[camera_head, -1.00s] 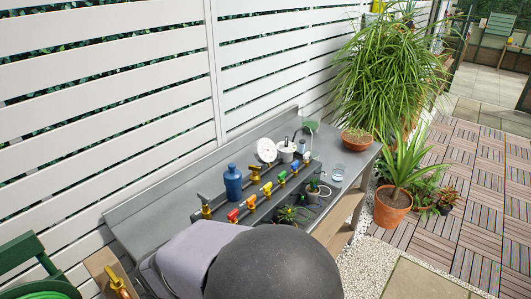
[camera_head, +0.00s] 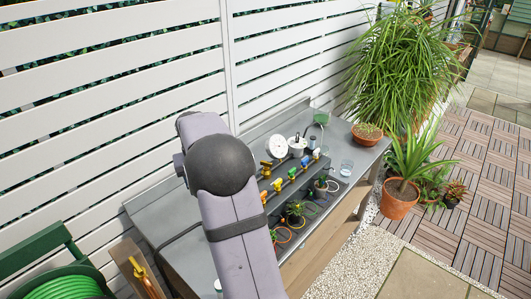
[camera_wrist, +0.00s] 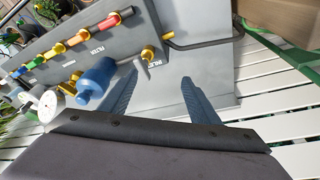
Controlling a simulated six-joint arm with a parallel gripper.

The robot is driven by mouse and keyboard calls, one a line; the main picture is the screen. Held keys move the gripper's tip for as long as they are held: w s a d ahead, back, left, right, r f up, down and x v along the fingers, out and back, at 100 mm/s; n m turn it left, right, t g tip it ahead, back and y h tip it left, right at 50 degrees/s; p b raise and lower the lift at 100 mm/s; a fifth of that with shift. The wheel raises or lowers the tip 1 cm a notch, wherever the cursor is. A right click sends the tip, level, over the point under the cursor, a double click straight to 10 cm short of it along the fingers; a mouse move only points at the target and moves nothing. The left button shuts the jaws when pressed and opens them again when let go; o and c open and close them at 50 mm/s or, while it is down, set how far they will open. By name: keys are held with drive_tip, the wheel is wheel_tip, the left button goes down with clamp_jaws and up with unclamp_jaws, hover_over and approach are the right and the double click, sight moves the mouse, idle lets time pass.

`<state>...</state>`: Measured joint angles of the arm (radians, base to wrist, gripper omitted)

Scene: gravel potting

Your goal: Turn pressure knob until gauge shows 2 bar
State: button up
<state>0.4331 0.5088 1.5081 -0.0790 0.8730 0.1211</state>
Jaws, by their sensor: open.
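The gauge (camera_head: 276,146) is a small round white dial on the bench's back part in the head view, too small to read. It also seems to show as a white disc (camera_wrist: 50,105) at the left of the wrist view. A white cylindrical unit with a dark post on top (camera_head: 298,144) stands just right of the gauge; I cannot tell whether that post is the pressure knob. My gripper (camera_wrist: 160,76) is open and empty in the wrist view, to the right of the blue filter body (camera_wrist: 96,80) and apart from it. My arm hides the gripper in the head view.
A row of coloured valve handles (camera_head: 278,185) runs along the manifold in front of the gauge. Several small potted plants (camera_head: 296,212) stand before it. A glass (camera_head: 346,167) stands at the bench's right end. A white slatted fence (camera_head: 120,90) is behind.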

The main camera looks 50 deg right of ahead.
drive_tip(key=w+d+r+m+h+p, duration=0.1)
drive_tip(key=w+d+r+m+p, duration=0.15)
drive_tip(key=d, duration=1.05)
drive_tip(key=m+h+b, duration=0.1)
drive_tip(key=m, duration=0.5)
approach(266, 162)
drive_tip(key=shift+w+d+f+n+g, duration=0.1)
drive_tip(key=shift+w+f+n+g, duration=0.15)
drive_tip(key=shift+w+f+g, duration=0.15)
drive_tip(key=shift+p+x, duration=1.8)
drive_tip(key=shift+x, duration=1.8)
drive_tip(key=shift+d, duration=0.15)
drive_tip(key=c, duration=1.1)
